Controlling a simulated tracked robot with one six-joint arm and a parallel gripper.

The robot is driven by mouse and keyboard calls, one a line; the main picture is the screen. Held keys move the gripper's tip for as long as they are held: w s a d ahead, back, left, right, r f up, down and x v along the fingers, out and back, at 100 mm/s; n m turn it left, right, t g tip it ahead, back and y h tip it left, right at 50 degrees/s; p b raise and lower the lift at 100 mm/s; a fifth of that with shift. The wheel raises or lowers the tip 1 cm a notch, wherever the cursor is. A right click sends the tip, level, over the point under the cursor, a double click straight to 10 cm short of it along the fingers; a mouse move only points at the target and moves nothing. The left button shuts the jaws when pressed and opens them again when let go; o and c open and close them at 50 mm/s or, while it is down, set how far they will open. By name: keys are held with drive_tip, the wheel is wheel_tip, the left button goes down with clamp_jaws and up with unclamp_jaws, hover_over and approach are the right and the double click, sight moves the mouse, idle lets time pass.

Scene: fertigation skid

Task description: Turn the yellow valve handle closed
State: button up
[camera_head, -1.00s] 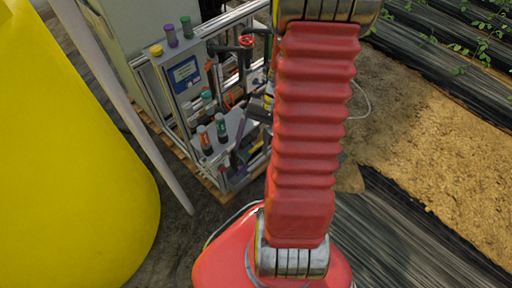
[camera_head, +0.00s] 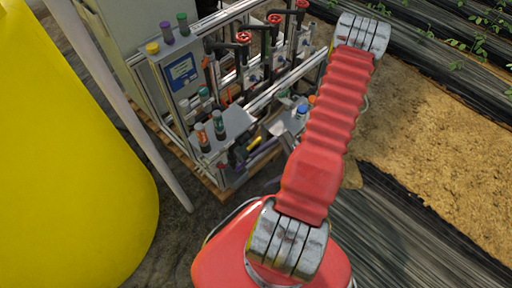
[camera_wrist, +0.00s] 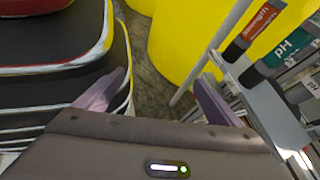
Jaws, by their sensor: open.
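In the head view a small yellow bar (camera_head: 254,143), perhaps the yellow valve handle, shows low on the skid, right of the front shelf. It is small, and I cannot tell its exact angle or what it is fixed to. The yellow handle does not show clearly in the wrist view. My gripper (camera_wrist: 157,92) shows in the wrist view with its two purple fingers wide apart and nothing between them. Beyond the fingers are bare ground and the yellow tank. I cannot make out my gripper clearly in the head view.
The metal-framed skid (camera_head: 180,85) carries red-topped valves (camera_head: 243,38) and a shelf (camera_head: 232,125) with bottles. The shelf and bottles are close to the right finger in the wrist view. A large yellow tank (camera_head: 60,150) stands left, beside a pale slanted pole (camera_head: 130,115).

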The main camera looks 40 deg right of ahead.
wheel_tip(320, 180, down, 15)
drive_tip(key=d+m+t+h, duration=0.3)
drive_tip(key=m+t+h, duration=0.1)
drive_tip(key=m+t, duration=0.65)
drive_tip(key=m+t+h, duration=0.3)
drive_tip(key=m+h, duration=0.2)
drive_tip(key=h, duration=0.2)
approach(255, 145)
drive_tip(key=s, duration=0.5)
drive_tip(key=shift+d+r+n, duration=0.15)
drive_tip(key=shift+r+n, duration=0.05)
drive_tip(key=shift+n, duration=0.05)
drive_tip(key=shift+w+a, duration=0.2)
drive_tip(key=shift+w, duration=6.7)
